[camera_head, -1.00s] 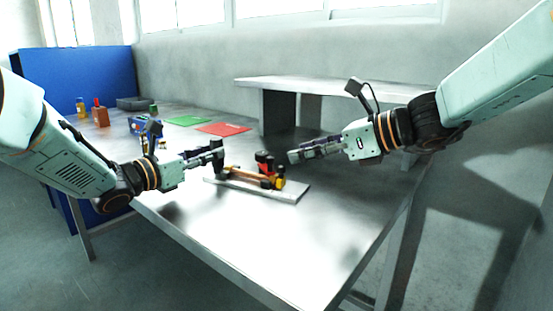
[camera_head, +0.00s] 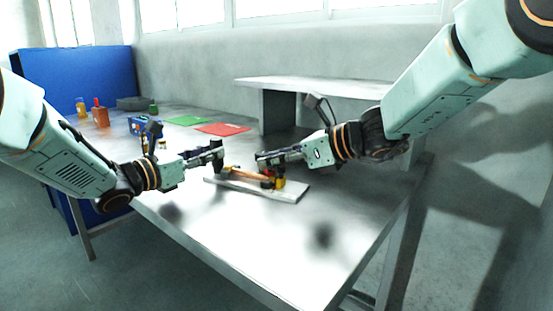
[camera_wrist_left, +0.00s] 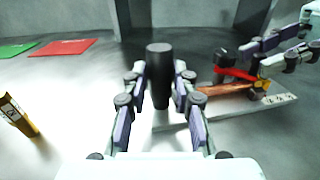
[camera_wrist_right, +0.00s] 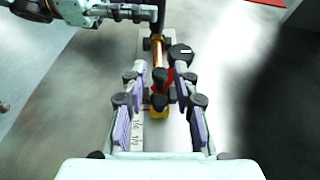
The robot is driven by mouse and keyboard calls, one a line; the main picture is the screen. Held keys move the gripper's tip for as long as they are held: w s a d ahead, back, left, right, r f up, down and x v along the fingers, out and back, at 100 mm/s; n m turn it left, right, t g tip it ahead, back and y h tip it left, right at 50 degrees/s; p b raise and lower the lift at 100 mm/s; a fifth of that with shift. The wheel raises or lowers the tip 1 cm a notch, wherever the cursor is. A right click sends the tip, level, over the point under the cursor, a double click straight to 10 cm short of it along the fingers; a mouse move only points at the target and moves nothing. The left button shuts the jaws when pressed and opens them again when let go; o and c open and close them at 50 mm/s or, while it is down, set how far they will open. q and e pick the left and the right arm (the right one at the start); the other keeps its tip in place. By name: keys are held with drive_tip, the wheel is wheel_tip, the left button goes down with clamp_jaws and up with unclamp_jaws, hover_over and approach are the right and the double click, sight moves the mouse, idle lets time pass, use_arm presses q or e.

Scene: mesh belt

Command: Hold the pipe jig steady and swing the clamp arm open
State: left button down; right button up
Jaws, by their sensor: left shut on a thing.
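The pipe jig has a pale base plate (camera_head: 292,194) on the table, with a copper pipe (camera_head: 245,174) along it. A dark upright post (camera_wrist_left: 160,75) stands at its left end, and my left gripper (camera_head: 216,156) is shut on it. The red clamp arm (camera_wrist_left: 238,73) lies over the pipe's right part, near a yellow block (camera_head: 280,183). My right gripper (camera_head: 263,160) is just above the clamp end. In the right wrist view its fingers (camera_wrist_right: 160,78) are apart, with the red arm and a black knob (camera_wrist_right: 159,103) between or below them; contact is unclear.
Green (camera_head: 186,120) and red (camera_head: 223,129) mats lie at the back. Bottles (camera_head: 101,114), a blue box (camera_head: 143,124) and a grey bin (camera_head: 131,103) stand at the far left. A raised shelf (camera_head: 330,87) is behind. The front of the table is clear.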

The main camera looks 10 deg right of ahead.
clamp_jaws()
drive_tip(key=shift+w+d+n+g+y, duration=0.25)
drive_tip(key=shift+d+n+g+y, duration=0.1)
drive_tip(key=shift+n+g+y, duration=0.35)
drive_tip(key=shift+o, duration=1.5)
unclamp_jaws()
drive_tip(key=v, duration=1.2)
